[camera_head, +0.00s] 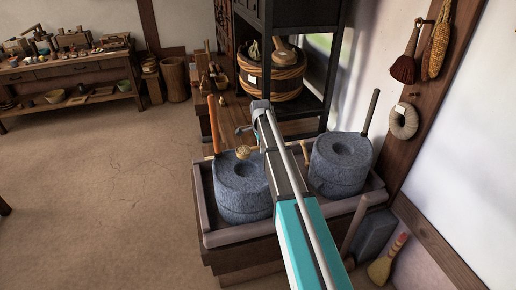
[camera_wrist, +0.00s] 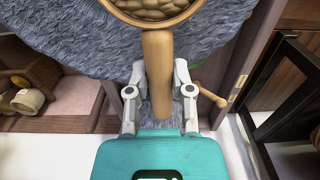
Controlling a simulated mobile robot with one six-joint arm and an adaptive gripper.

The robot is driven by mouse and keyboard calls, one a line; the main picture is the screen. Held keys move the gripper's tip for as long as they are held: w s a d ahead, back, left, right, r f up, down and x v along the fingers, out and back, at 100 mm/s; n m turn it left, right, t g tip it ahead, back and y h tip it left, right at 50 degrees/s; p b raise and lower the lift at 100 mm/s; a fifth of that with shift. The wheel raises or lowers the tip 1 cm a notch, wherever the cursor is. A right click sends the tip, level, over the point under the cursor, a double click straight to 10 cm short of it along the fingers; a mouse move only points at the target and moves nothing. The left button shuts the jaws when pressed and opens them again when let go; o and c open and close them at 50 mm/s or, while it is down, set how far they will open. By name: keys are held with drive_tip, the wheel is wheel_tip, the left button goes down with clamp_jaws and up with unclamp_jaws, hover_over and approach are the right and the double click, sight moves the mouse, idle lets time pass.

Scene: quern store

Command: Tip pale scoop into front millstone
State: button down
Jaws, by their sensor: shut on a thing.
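The pale wooden scoop (camera_wrist: 158,62) is in my gripper (camera_wrist: 160,72), its bowl full of tan grains at the top edge of the wrist view. The fingers close on its handle from both sides. In the head view the scoop's bowl (camera_head: 247,152) is over the far part of the left millstone (camera_head: 242,190), which is grey with an orange handle and sits lower in the picture. A second grey millstone (camera_head: 340,165), with a dark handle, stands to the right. My arm hides part of the space between them. The scoop looks roughly level.
Both millstones stand in a wooden trough (camera_head: 240,238). A dark shelf (camera_head: 285,18) with a wooden tub (camera_head: 272,80) stands behind. A brush (camera_head: 385,262) leans at the lower right. Open floor (camera_head: 110,180) lies left.

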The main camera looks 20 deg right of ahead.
drive_tip(key=shift+f+b, duration=1.1)
drive_tip(key=shift+f, duration=0.2)
drive_tip(key=shift+s+r+t, duration=0.25)
drive_tip(key=shift+t, duration=0.65)
drive_tip(key=shift+w, duration=0.35)
drive_tip(key=shift+s+f+g, duration=0.1)
drive_tip(key=shift+f+g, duration=0.05)
drive_tip(key=shift+g, duration=0.75)
drive_tip(key=shift+s+t, duration=0.1)
drive_tip(key=shift+t, duration=0.3)
drive_tip(key=shift+t, duration=0.4)
drive_tip(key=shift+r, duration=0.2)
